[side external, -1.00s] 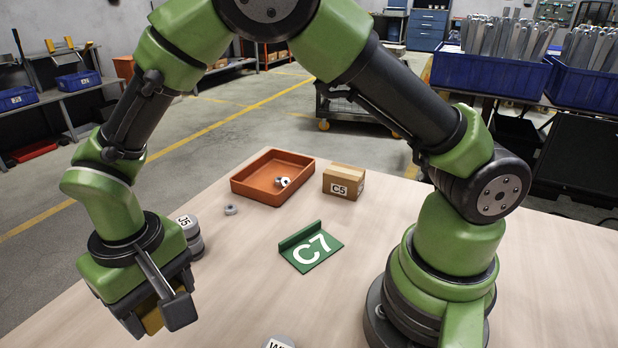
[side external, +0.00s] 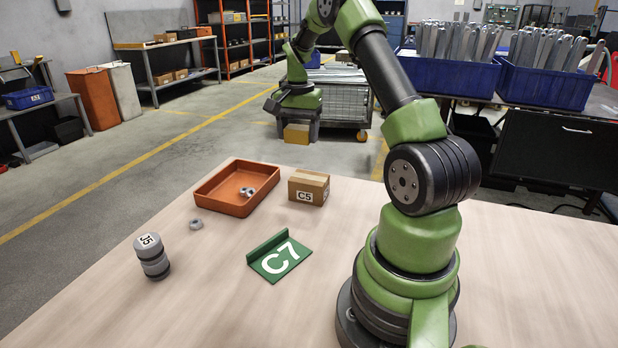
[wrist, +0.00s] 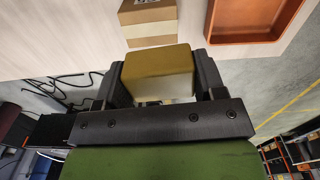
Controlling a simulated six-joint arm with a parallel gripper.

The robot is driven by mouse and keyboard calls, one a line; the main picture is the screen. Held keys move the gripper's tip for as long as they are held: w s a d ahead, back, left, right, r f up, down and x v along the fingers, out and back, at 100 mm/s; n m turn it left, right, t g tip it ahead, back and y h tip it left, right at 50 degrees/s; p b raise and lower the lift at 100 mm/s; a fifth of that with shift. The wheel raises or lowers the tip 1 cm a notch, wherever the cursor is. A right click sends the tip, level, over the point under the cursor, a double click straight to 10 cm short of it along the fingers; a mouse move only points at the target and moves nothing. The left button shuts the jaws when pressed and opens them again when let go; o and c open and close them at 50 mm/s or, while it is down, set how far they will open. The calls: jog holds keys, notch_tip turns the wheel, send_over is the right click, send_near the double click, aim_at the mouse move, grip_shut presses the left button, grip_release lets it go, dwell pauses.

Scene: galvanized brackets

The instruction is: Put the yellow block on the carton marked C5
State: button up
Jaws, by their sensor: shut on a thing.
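The carton marked C5 (side external: 309,188) is a small brown box on the wooden table, just right of the orange tray. My gripper (side external: 298,124) is up in the air behind and above the carton in the side view. It is shut on the yellow block (side external: 296,134), whose lower part shows below the jaws. In the wrist view the yellow block (wrist: 159,74) sits between both fingers of my gripper (wrist: 160,80). The carton (wrist: 148,18) shows beyond it, partly cut off by the frame's top edge. The block appears apart from the carton.
The orange tray (side external: 209,198) holds nuts (side external: 247,191). Another nut (side external: 196,224) lies in front of it. A green C7 bracket (side external: 279,258) lies in front of the carton, and a grey J5 cylinder (side external: 152,257) stands at the left. The table between them is clear.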

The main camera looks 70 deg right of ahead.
aim_at(309, 177)
jog(key=shift+s+d+f+m, duration=0.2)
jog(key=shift+s+d+m, duration=0.2)
jog(key=shift+s+d, duration=0.5)
notch_tip(309, 177, down, 9)
jog(key=shift+f, duration=0.15)
jog(key=shift+f, duration=0.1)
jog(key=o, duration=1)
